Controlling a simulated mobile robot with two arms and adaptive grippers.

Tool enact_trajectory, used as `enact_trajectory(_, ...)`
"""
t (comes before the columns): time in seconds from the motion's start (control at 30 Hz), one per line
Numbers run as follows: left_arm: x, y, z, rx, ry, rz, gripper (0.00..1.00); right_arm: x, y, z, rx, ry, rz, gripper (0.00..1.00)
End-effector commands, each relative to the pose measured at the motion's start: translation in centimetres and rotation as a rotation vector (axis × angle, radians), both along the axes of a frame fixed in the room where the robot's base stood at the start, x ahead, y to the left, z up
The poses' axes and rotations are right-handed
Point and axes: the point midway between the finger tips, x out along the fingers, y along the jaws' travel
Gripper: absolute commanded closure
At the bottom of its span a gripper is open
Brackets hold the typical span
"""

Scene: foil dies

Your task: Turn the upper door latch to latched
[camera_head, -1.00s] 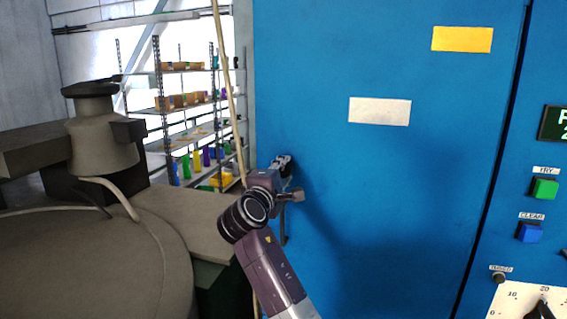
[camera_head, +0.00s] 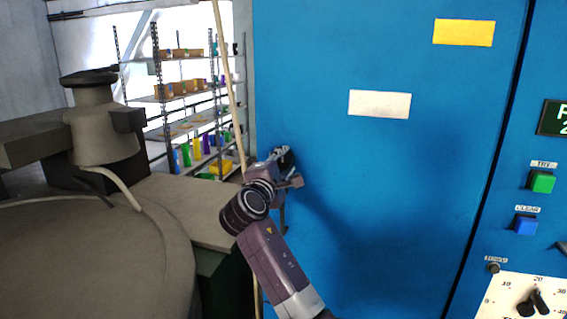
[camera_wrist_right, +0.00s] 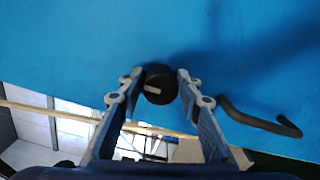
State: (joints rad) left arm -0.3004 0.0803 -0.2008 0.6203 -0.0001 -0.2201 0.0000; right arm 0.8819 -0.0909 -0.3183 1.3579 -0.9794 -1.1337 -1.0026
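The upper door latch (camera_wrist_right: 159,84) is a dark round knob with a pale mark, on a blue door (camera_head: 385,190). In the right wrist view the mark lies nearly level in that picture. My right gripper (camera_wrist_right: 160,74) has one finger on each side of the knob, its tips close against it. In the head view my right gripper (camera_head: 283,160) is at the door's left edge and hides the knob. My left gripper is in neither view.
A dark bent handle (camera_wrist_right: 262,122) sticks out beside the right finger in the wrist view. A shelf rack (camera_head: 190,100) stands behind at left, near a large grey machine (camera_head: 90,240). Buttons and a dial (camera_head: 535,300) are on the right panel.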

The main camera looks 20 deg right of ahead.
Motion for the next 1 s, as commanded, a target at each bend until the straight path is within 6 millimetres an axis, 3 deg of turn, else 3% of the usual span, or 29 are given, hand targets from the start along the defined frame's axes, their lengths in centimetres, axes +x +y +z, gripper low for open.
enact_trajectory(0.1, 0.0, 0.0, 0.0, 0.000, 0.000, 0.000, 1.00, 0.0, 0.0, 0.0, 0.001, 0.000, 0.001, 0.53)
enact_trajectory(0.47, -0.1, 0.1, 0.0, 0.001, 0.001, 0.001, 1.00, -0.4, 0.5, -0.1, 0.003, -0.001, 0.004, 0.53)
enact_trajectory(1.0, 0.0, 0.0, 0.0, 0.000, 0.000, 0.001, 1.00, -8.4, 5.8, -0.1, 0.004, 0.000, 0.004, 0.53)
